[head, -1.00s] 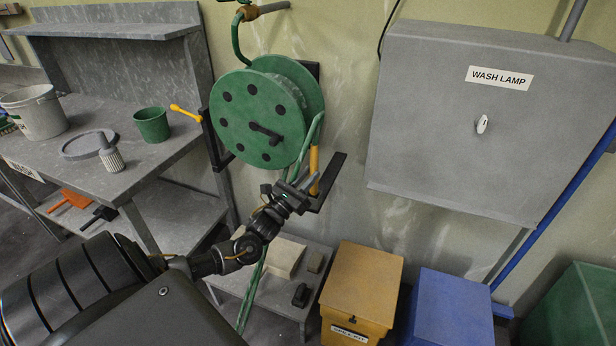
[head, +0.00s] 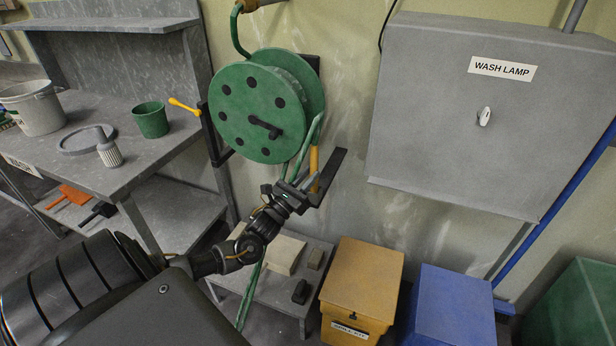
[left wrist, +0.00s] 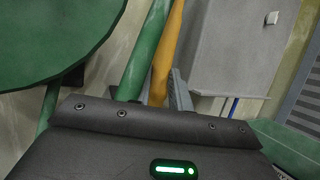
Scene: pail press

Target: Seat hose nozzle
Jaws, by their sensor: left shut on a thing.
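The yellow hose nozzle (head: 314,160) stands nearly upright below and right of the green hose reel (head: 250,110). The green hose (head: 311,135) comes down beside it. A black bracket (head: 333,172) is just right of the nozzle; whether the nozzle rests in it is hidden. My left gripper (head: 305,184) is at the nozzle's lower part, shut on it. In the left wrist view the nozzle (left wrist: 167,58) runs down beside the hose (left wrist: 141,60), against a grey finger (left wrist: 180,92); its lower end is hidden. My right gripper is not in view.
A grey wash lamp cabinet (head: 430,120) juts from the wall at right. A yellow box (head: 362,280), a blue box (head: 448,305) and a low grey bench (head: 285,297) stand below. A workbench (head: 150,168) with a green cup (head: 150,121) is at left.

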